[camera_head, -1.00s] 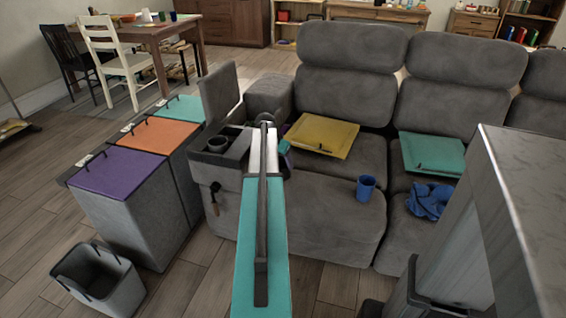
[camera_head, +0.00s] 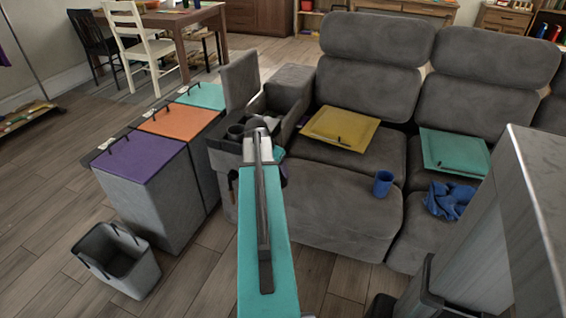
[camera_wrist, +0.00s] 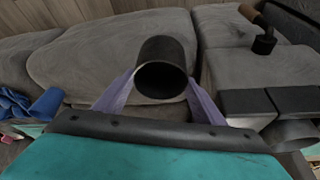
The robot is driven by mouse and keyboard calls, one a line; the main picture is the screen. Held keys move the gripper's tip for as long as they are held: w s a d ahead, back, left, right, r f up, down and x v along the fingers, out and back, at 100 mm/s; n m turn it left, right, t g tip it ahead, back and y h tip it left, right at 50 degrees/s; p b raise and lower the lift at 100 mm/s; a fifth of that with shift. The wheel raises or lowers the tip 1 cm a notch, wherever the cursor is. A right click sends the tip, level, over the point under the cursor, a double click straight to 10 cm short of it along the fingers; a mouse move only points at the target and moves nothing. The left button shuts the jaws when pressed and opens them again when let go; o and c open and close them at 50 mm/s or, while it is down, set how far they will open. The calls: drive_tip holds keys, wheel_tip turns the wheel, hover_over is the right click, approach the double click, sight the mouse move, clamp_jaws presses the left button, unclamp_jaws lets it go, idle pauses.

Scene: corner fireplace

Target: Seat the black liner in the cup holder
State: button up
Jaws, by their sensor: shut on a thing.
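My gripper (camera_wrist: 161,80) is shut on the black liner (camera_wrist: 165,50), a dark, open-ended cylinder held between two purple fingers in the wrist view. Its open mouth faces the camera. In the head view my teal arm hides most of the gripper, and its end is at the right part of the armrest console. The cup holder (camera_head: 235,132) shows as a dark round opening in that console, just left of the arm's end. The liner is apart from the sofa seat in the wrist view. I cannot tell its height over the console.
The raised armrest lid (camera_head: 239,80) stands behind the console. Bins with purple (camera_head: 140,160), orange and teal lids stand left, with an open grey basket (camera_head: 116,260) in front.

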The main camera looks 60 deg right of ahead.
drive_tip(key=shift+w+a, duration=0.1)
drive_tip(key=shift+a, duration=0.25)
idle(0.4)
drive_tip(key=shift+w+r, duration=0.1)
drive_tip(key=w+a+r+n+t, duration=0.1)
drive_tip(key=w+a+r+n, duration=0.25)
drive_tip(key=w+a, duration=0.5)
drive_tip(key=w+a+r+n+t+y, duration=0.1)
drive_tip(key=w+a+r+n, duration=0.3)
drive_tip(key=w+a, duration=0.45)
drive_tip(key=w+a+r+n+t, duration=0.1)
drive_tip(key=w+a+r+n, duration=0.1)
drive_tip(key=w+a+r, duration=0.55)
drive_tip(key=w+a+r+n+t+y, duration=0.1)
drive_tip(key=w+a+r+n, duration=0.1)
drive_tip(key=a, duration=1)
drive_tip(key=w+a+r+n+y, duration=0.1)
drive_tip(key=w+a+r+n, duration=0.2)
drive_tip(key=a, duration=1)
drive_tip(key=w+a+r+n+t+y, duration=0.1)
drive_tip(key=a+r+n, duration=0.5)
drive_tip(key=a, duration=0.6)
drive_tip(key=shift+w+a+r+t, duration=0.2)
drive_tip(key=shift+w+a+t, duration=0.1)
drive_tip(key=shift+w, duration=0.55)
